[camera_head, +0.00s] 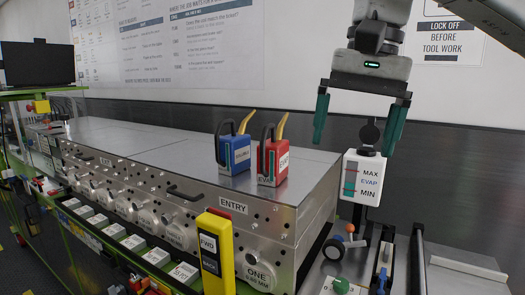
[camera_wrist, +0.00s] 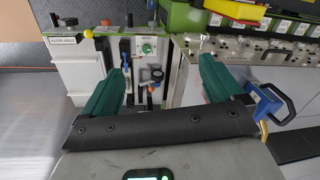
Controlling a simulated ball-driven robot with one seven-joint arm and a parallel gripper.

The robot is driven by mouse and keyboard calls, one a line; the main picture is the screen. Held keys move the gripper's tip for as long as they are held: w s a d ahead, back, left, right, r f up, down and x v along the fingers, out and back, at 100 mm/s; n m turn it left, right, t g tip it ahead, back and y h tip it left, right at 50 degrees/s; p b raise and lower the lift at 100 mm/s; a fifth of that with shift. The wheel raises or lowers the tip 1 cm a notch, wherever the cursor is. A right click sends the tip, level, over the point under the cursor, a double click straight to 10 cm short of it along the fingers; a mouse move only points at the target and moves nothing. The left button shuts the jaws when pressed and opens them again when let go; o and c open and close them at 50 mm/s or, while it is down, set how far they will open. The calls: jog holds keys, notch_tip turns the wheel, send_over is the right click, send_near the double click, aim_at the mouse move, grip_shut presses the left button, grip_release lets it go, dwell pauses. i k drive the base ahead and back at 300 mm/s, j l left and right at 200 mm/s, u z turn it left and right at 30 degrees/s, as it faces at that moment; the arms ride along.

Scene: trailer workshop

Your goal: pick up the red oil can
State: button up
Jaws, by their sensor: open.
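The red oil can (camera_head: 271,160) stands upright on the metal box top, near its right end. It has a dark handle, a yellow spout and a pale label. A similar blue oil can (camera_head: 235,153) stands just to its left. My gripper (camera_head: 358,122) points down, to the right of and above the red can, with its green fingers apart and nothing between them. In the wrist view the green fingers (camera_wrist: 160,85) are spread wide. A blue can (camera_wrist: 266,104) shows there beside the right finger; I cannot make out the red can.
The long metal box (camera_head: 130,133) has a broad clear top left of the cans. A white MAX/MIN gauge (camera_head: 362,178) rises below my gripper. A yellow post (camera_head: 215,250) stands in front of the box. Switches and levers crowd the lower right bench.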

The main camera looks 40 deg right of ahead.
aim_at(272, 153)
jog(key=i+l, duration=0.2)
jog(key=i, duration=0.3)
jog(key=i+l, duration=0.2)
jog(key=i, duration=0.25)
